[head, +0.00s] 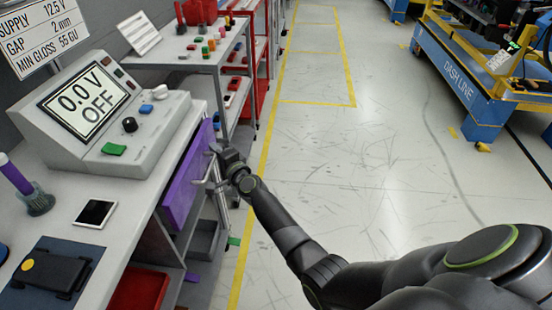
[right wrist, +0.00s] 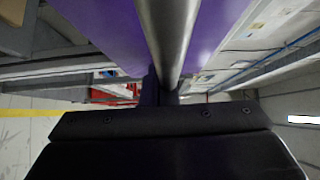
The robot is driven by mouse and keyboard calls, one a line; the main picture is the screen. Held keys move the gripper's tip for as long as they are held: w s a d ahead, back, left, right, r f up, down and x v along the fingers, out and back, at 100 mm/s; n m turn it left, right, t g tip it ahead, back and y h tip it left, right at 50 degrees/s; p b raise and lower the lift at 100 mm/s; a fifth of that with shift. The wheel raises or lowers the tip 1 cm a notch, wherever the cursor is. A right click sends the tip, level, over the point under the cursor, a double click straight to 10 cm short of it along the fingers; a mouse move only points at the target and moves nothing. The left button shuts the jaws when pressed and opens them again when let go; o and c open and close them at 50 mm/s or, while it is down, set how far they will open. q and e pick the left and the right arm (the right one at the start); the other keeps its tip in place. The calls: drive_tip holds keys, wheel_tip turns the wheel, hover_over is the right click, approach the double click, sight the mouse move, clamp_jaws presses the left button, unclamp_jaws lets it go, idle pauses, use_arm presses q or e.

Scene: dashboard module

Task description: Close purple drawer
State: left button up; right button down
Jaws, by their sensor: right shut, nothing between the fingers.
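The purple drawer (head: 182,190) is under the front edge of the grey workbench (head: 150,215). Its purple front stands at the bench edge; how far out it is I cannot tell. My right gripper (head: 214,152) is at the far end of the drawer front, next to its metal handle. In the right wrist view the purple front (right wrist: 100,30) fills the top, and the silver handle bar (right wrist: 168,35) runs down to my shut fingers (right wrist: 160,92). Nothing shows between the fingers; whether they touch the bar I cannot tell. My left gripper is not in view.
A control box with a screen (head: 84,102) stands on the bench, with a white tablet (head: 95,213) nearby. Below are a grey bin (head: 203,240) and a red bin (head: 138,290). Shelving (head: 205,55) stands beyond.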

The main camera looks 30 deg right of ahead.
sight(204, 150)
drive_tip(key=shift+w+a, duration=0.35)
drive_tip(key=shift+a, duration=0.2)
drive_tip(key=shift+w+a, duration=0.35)
drive_tip(key=shift+a, duration=0.2)
drive_tip(key=shift+w+a+b, duration=0.2)
drive_tip(key=shift+a+b, duration=0.1)
drive_tip(key=shift+a, duration=0.1)
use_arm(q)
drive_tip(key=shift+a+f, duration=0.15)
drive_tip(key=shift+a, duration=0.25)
use_arm(e)
drive_tip(key=shift+w+r, duration=0.1)
drive_tip(key=shift+r, duration=0.1)
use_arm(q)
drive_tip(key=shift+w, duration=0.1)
use_arm(e)
drive_tip(key=shift+a, duration=0.1)
